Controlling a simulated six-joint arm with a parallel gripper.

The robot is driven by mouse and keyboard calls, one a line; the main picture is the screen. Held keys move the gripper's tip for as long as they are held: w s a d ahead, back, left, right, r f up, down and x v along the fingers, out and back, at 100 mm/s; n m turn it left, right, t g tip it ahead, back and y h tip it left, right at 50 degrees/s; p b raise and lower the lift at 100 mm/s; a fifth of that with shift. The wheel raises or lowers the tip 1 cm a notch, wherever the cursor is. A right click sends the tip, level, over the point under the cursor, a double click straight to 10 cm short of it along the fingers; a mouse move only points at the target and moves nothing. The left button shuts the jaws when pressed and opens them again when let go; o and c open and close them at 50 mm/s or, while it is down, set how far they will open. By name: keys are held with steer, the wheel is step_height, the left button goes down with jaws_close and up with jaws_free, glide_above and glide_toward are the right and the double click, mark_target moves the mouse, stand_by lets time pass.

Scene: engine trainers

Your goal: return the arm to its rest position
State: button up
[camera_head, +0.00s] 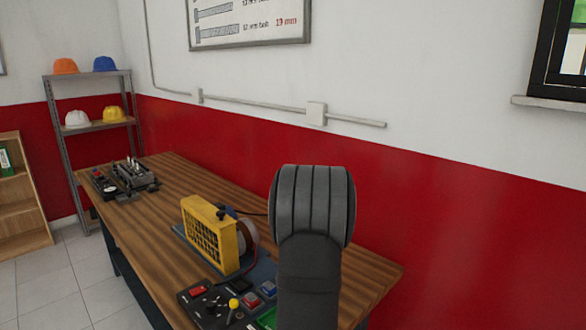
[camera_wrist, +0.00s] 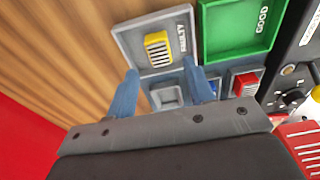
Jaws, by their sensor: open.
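My gripper (camera_wrist: 160,66) shows in the wrist view with two blue fingers apart and nothing between them. It is above the trays at the bench end. In the head view my dark grey arm rises in front of the bench, and the gripper itself is hidden. A grey tray marked FAULTY (camera_wrist: 128,42) lies ahead of the fingertips, with a ribbed yellow block (camera_wrist: 158,48) in it. The green tray marked GOOD (camera_wrist: 235,28) to its right looks empty in its visible part.
A wooden bench (camera_head: 150,222) runs along the red and white wall. A yellow-guarded engine trainer (camera_head: 208,236) and a control panel (camera_head: 208,304) are left of my arm. A grey engine unit (camera_head: 134,175) stands at the far end. Shelves with helmets stand behind.

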steer(key=shift+f, duration=1.4)
step_height(320, 180, up, 12)
steer(key=s+d, duration=0.1)
steer(key=f, duration=0.8)
steer(key=w+a+f, duration=0.1)
steer(key=f, duration=0.4)
steer(key=r, duration=0.5)
steer(key=shift+s+d, duration=0.1)
steer(key=shift+d, duration=0.15)
steer(key=s+d+r, duration=0.7)
steer(key=d, duration=0.3)
steer(key=w+a, duration=0.5)
steer(key=a, duration=0.5)
steer(key=w+a, duration=0.5)
steer(key=a, duration=0.5)
steer(key=shift+r, duration=0.4)
steer(key=shift+a, duration=0.1)
